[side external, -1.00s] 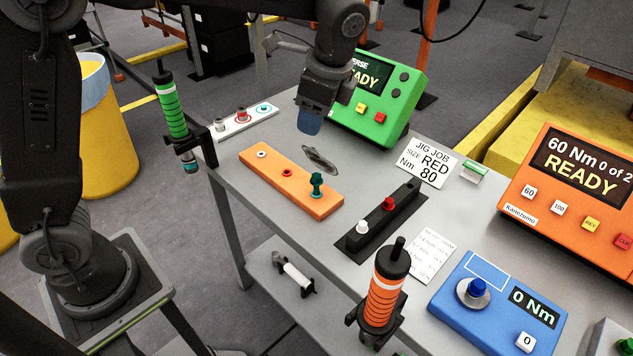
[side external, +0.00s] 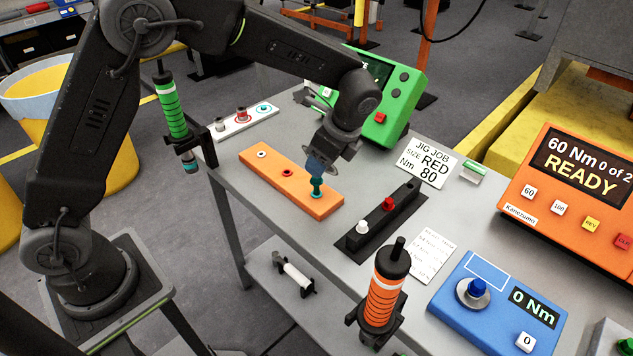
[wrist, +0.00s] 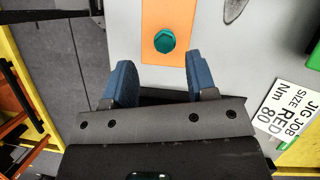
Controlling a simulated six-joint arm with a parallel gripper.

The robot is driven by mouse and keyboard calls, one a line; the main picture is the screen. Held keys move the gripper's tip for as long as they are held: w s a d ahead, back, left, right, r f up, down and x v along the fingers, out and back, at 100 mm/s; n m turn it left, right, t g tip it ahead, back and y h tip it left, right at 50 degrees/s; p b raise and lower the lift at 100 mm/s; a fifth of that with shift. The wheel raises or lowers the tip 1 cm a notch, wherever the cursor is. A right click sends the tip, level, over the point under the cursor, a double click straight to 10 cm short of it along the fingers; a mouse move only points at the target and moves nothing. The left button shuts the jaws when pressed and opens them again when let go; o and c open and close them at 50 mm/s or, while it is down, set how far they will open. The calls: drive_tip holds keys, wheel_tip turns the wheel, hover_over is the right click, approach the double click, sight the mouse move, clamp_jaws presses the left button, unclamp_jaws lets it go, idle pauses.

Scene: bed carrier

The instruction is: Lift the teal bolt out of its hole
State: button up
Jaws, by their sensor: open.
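The teal bolt (side external: 317,187) stands upright in the hole near the right end of the orange block (side external: 270,170). In the wrist view its hexagonal teal head (wrist: 165,41) shows from above on the orange block (wrist: 153,15). My gripper (side external: 316,168) is at the bolt's head in the side view, its blue fingertips partly hiding the head. In the wrist view my gripper (wrist: 160,72) is open, with the bolt head lying between the lines of the two blue fingers but beyond their tips. I cannot tell whether a finger touches it.
A black rack (side external: 380,222) with a red and a white bolt lies right of the orange block. The green device (side external: 400,100) stands behind my gripper. An orange-banded driver (side external: 382,292) stands at the front edge, and a green-banded driver (side external: 172,112) at the left.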

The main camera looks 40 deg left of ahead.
sight(316, 185)
drive_tip(key=x, duration=0.5)
drive_tip(key=shift+w+d+f, duration=0.15)
drive_tip(key=shift+w+d, duration=0.05)
drive_tip(key=shift+w, duration=0.05)
drive_tip(key=shift+c, duration=0.2)
clamp_jaws()
